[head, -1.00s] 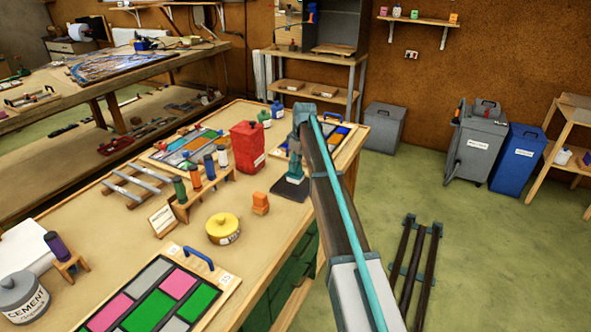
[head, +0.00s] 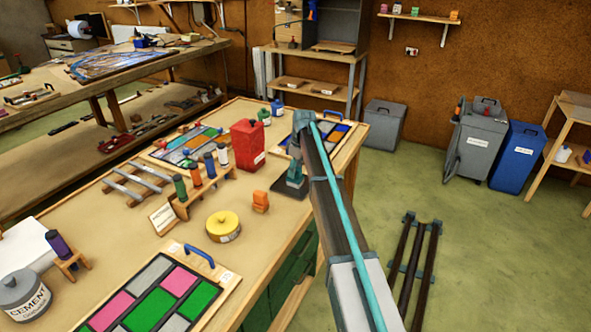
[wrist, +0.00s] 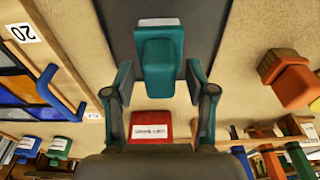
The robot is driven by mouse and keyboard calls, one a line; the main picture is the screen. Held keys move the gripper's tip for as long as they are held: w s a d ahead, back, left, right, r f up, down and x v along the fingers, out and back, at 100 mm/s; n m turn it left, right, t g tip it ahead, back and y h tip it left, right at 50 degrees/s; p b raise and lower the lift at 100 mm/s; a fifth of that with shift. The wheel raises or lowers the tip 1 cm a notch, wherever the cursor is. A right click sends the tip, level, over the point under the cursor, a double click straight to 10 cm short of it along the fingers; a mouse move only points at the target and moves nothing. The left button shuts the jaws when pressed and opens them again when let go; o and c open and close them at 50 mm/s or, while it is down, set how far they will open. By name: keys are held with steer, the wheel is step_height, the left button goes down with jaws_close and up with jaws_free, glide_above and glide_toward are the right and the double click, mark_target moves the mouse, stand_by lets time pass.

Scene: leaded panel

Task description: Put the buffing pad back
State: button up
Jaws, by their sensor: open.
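A teal block with a raised grip and a pale label (wrist: 160,45) sits on a dark grey mat (wrist: 110,22) in the wrist view; it appears to be the buffing pad. In the head view the mat (head: 280,194) lies near the bench's right edge, and the teal block on it is hard to tell from my gripper. My gripper (wrist: 160,78) is open, with one finger on each side of the near end of the block. Small gaps show between fingers and block. My gripper (head: 295,160) is right over the mat in the head view.
An orange block (head: 260,201) and a yellow tin (head: 223,226) stand left of the mat. A red canister (head: 247,145) stands behind them. A glass panel with a blue handle (wrist: 45,84) lies close by. Bare bench shows around the orange block.

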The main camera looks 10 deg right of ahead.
step_height(320, 180, up, 12)
steer(key=s+d+b, duration=0.1)
steer(key=b, duration=0.1)
steer(key=shift+d, duration=0.2)
steer(key=shift+s+r, duration=0.1)
stand_by(0.3)
